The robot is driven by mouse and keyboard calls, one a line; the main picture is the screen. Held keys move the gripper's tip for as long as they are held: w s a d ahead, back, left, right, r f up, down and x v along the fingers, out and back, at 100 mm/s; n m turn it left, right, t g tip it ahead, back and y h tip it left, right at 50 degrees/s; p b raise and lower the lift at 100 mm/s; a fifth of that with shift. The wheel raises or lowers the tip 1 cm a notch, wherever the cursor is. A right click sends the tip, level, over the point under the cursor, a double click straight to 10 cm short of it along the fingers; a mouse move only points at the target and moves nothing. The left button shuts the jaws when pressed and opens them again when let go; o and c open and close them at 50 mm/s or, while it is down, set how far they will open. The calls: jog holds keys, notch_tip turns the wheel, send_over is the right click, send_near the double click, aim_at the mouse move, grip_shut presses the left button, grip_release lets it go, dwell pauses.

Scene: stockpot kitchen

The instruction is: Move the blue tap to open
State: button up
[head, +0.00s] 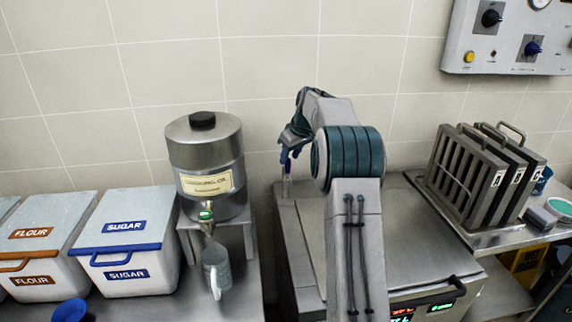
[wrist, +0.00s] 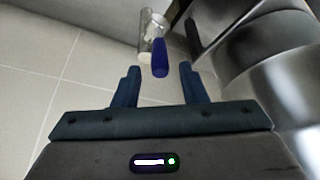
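The blue tap's handle (wrist: 159,58) shows in the wrist view, just beyond my fingertips and roughly centred between them. It lies against a pale, shiny cylindrical fitting (wrist: 147,30). In the head view a small blue-purple piece (head: 287,169), apparently the same tap, stands at the back left corner of the steel appliance, below my fingers. My gripper (wrist: 160,75) is open and empty, with its two blue fingers apart. In the head view my gripper (head: 288,152) points down near the tiled wall. My arm hides part of the appliance and the wall behind it.
The steel appliance (head: 410,240) has a flat lid and a front display. Racked metal panels (head: 470,175) stand right. Dark steel surfaces (wrist: 240,50) crowd the wrist view's right.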

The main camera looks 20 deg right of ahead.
aim_at(287, 164)
jog(key=x, duration=0.5)
grip_shut()
